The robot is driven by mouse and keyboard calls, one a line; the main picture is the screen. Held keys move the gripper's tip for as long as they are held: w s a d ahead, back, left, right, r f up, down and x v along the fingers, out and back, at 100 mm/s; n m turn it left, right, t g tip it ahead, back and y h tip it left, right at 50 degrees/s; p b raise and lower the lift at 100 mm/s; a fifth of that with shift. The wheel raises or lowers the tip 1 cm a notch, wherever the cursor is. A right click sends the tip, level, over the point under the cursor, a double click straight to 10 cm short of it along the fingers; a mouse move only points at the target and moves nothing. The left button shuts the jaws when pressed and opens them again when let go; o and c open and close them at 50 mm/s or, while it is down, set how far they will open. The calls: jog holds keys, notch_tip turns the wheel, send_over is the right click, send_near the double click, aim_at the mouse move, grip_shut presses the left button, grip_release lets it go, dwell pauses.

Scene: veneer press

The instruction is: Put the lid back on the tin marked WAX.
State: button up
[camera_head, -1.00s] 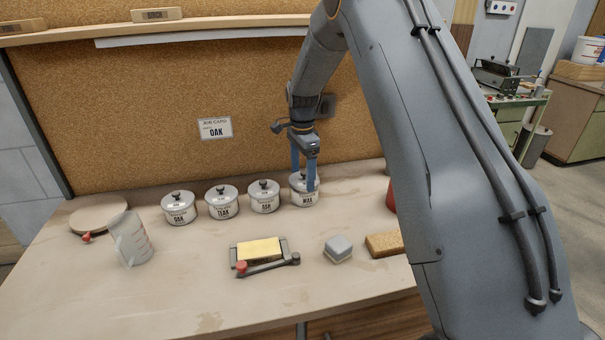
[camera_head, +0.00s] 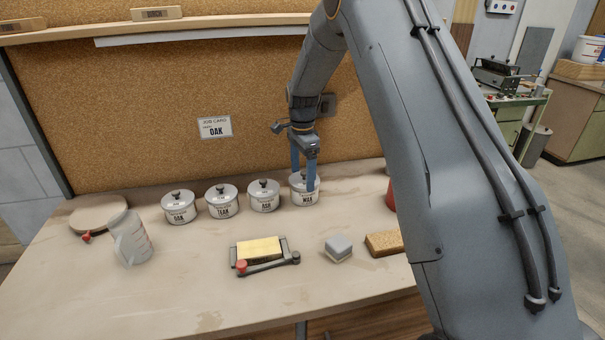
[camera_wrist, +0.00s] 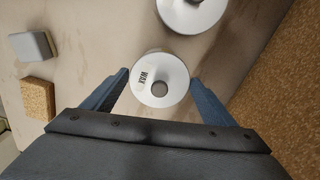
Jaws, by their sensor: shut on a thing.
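The tin marked WAX (camera_head: 305,199) stands upright at the right end of a row of tins on the bench. Its pale round lid (camera_wrist: 165,68), with a dark knob and a WAX label, is between the fingers of my gripper (camera_wrist: 160,80) in the wrist view. My gripper (camera_head: 304,180) points down over the tin and is shut on the lid across its rim. The lid sits at the tin's mouth; I cannot tell whether it is fully seated.
Lidded tins marked OAK (camera_head: 179,210), TEAK (camera_head: 222,206) and a third (camera_head: 264,199) stand left of WAX. The corkboard (camera_head: 180,120) rises behind.

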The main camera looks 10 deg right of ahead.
jog(key=o, duration=1.1)
jog(key=shift+r, duration=0.15)
jog(key=shift+r+p, duration=1.55)
jog(key=shift+r, duration=1.85)
grip_shut()
